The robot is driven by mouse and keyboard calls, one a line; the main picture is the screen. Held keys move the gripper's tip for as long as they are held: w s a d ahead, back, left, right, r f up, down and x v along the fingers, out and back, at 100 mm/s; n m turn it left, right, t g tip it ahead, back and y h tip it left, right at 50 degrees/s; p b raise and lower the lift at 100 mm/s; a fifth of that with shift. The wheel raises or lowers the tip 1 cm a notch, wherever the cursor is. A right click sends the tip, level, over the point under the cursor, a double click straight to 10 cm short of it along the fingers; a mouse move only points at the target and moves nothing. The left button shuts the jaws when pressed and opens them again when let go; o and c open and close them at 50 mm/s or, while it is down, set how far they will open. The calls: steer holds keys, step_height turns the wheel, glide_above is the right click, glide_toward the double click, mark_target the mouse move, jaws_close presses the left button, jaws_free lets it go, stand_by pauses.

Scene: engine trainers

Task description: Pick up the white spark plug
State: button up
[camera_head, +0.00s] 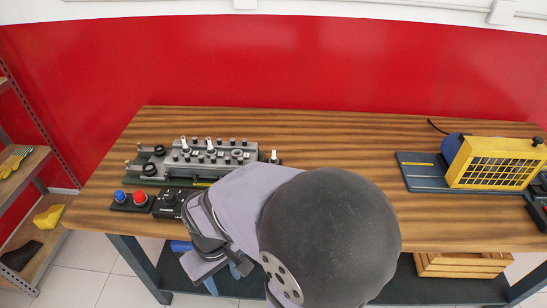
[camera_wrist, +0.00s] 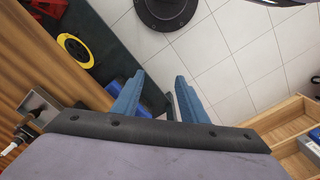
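Small white spark plugs stand upright on the grey engine block trainer (camera_head: 245,149) in the head view. One white spark plug (camera_head: 183,143) is at its left, another white spark plug (camera_head: 209,144) is near its middle, and a third white-topped plug (camera_head: 273,155) stands at its right end. My gripper (camera_head: 224,278) is low in front of the table's front edge, away from the plugs. In the wrist view my gripper (camera_wrist: 159,76) has its two blue fingers apart with nothing held between them. It points down past the table toward the floor.
A control box with a blue and a red button (camera_head: 131,201) sits at the wooden table's (camera_head: 340,140) front left. A yellow radiator unit (camera_head: 497,162) stands at the right. A wooden crate (camera_head: 462,265) is below the table. The table's middle is partly hidden by my arm.

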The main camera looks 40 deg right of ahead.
steer(key=w+d+r+m+t, duration=0.1)
steer(key=w+d, duration=0.1)
steer(key=w, duration=0.3)
steer(key=w+d+r, duration=0.1)
steer(key=w+d, duration=0.2)
steer(key=w, duration=0.1)
steer(key=r+m+t+h+p, duration=0.1)
steer(key=m+t+h+p, duration=0.15)
steer(key=m, duration=0.25)
glide_above(274, 150)
steer(key=s+a, duration=0.1)
steer(key=s, duration=0.2)
steer(key=shift+w+p+x, duration=0.25)
steer(key=shift+p+x, duration=0.55)
steer(key=shift+x, duration=0.4)
steer(key=shift+w+p+x, duration=0.2)
steer(key=shift+p+x, duration=0.55)
steer(key=shift+x, duration=0.4)
steer(key=shift+w+p+x, duration=0.25)
steer(key=shift+p+x, duration=0.55)
steer(key=shift+x, duration=0.4)
steer(key=shift+a+r, duration=0.15)
steer(key=shift+r, duration=0.05)
steer(key=shift+t, duration=0.25)
steer(key=shift+c, duration=0.3)
jaws_close()
